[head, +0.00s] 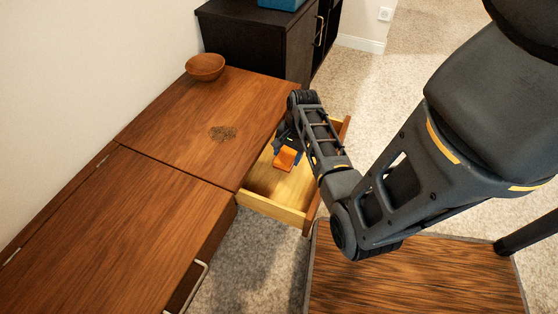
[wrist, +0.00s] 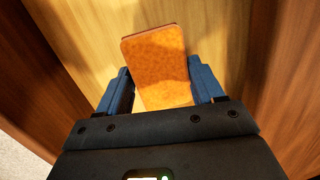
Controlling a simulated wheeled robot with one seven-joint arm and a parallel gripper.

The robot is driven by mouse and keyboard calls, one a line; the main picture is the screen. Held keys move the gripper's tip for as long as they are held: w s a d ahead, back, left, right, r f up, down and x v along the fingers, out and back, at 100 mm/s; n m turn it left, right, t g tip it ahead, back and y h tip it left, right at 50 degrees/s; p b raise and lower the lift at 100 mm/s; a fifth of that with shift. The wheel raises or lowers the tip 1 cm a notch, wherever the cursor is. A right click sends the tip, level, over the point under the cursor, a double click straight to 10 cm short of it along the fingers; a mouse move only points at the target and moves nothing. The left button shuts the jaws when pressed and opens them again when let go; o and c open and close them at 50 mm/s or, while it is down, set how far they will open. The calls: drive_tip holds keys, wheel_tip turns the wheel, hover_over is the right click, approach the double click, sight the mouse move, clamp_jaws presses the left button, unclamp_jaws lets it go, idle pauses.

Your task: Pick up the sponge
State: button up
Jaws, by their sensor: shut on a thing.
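The sponge (head: 286,159) is a small orange block in the open drawer (head: 270,206) of the wooden cabinet. In the wrist view the sponge (wrist: 158,66) sits between the two blue fingers, its far end reaching past them over the light wood of the drawer. My gripper (head: 288,155) is inside the drawer area and shut on the sponge. In the wrist view the gripper (wrist: 160,92) has one finger against each side of it. I cannot tell whether the sponge touches the drawer bottom.
The cabinet top (head: 150,200) bears a brown bowl (head: 205,67) at the back and a dark speckled patch (head: 223,133). A black cabinet (head: 262,45) stands behind. The drawer walls surround my gripper. A striped wooden surface (head: 415,280) is at the lower right.

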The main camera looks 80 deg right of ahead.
drive_tip(key=s+d, duration=0.2)
drive_tip(key=d, duration=0.1)
drive_tip(key=s+d, duration=0.2)
drive_tip(key=d, duration=0.2)
drive_tip(key=s+d, duration=0.3)
drive_tip(key=d, duration=0.1)
drive_tip(key=shift+d, duration=0.1)
